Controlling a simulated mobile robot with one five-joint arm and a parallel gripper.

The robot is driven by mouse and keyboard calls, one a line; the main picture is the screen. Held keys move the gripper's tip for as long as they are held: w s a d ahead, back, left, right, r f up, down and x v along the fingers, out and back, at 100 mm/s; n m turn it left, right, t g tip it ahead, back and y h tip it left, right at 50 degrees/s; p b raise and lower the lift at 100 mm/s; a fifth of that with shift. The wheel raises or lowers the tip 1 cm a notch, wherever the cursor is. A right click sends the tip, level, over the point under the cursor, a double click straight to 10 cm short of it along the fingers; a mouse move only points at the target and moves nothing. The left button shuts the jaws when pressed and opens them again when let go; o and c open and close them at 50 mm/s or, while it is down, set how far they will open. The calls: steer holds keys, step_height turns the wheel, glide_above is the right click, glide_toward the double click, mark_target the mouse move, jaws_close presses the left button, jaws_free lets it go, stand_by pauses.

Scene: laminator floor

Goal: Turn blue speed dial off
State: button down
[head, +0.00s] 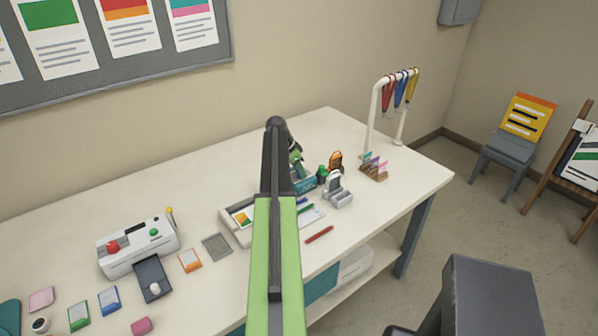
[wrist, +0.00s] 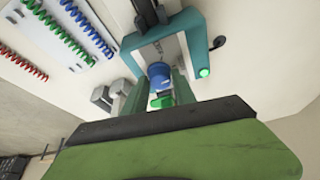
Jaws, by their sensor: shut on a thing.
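The blue speed dial (wrist: 159,71) stands on the teal-framed machine (wrist: 197,28) in the wrist view. My gripper (wrist: 160,82) has its two green fingers on either side of the dial and is shut on it. A small bright green part (wrist: 163,101) shows between the fingers, nearer the camera. A round green button (wrist: 204,72) sits at the frame's corner. In the head view the teal machine (head: 304,184) is partly behind my arm, and the dial is hidden there. I cannot tell the dial's setting.
A white laminator (head: 138,246) with red and green knobs stands on the left of the white table (head: 205,180). A grey stapler-like tool (head: 337,192) and a red pen (head: 319,234) lie right of my arm. A rack with hanging lanyards (head: 396,95) stands at the back right.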

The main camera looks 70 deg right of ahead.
steer(key=n+t, duration=0.1)
steer(key=n, duration=0.2)
steer(key=n+t+h, duration=0.1)
steer(key=n, duration=0.2)
steer(key=shift+s, duration=0.15)
steer(key=n+t, duration=0.2)
steer(key=n, duration=0.2)
steer(key=shift+r+n, duration=0.1)
steer(key=shift+n, duration=0.3)
steer(key=c, duration=1)
jaws_free()
steer(key=shift+c, duration=0.2)
